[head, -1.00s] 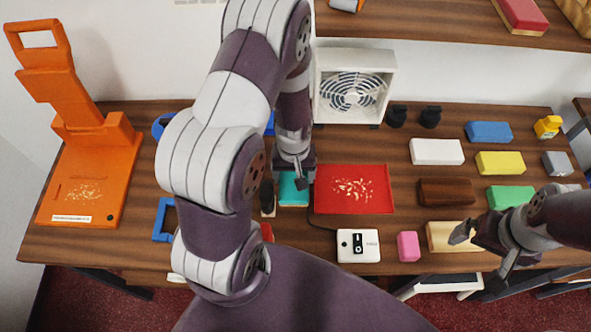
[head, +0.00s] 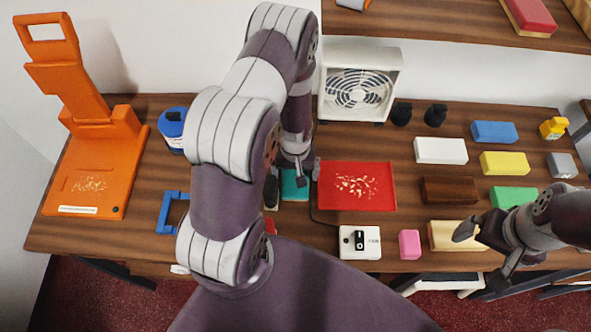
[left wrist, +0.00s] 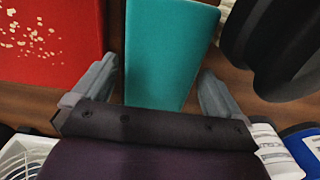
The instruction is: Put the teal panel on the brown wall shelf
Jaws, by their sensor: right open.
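The teal panel (head: 295,187) lies on the wooden counter just left of the red tray, partly hidden by my left gripper and arm. It also shows in the left wrist view (left wrist: 168,45), between the two fingers. My left gripper (head: 297,172) is right at the panel, its fingers apart, one on each side, with visible gaps. I cannot tell their height over the counter. The brown wall shelf (head: 430,20) is at the top right, above the counter. My right gripper (head: 483,260) is open and empty over the counter's front right.
A red tray (head: 380,200) with pale chips lies right of the panel. A dark object (left wrist: 275,45) stands close by its other side. A white fan (head: 358,85) stands behind. The shelf holds a red block (head: 530,14) at right; its middle left is clear.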

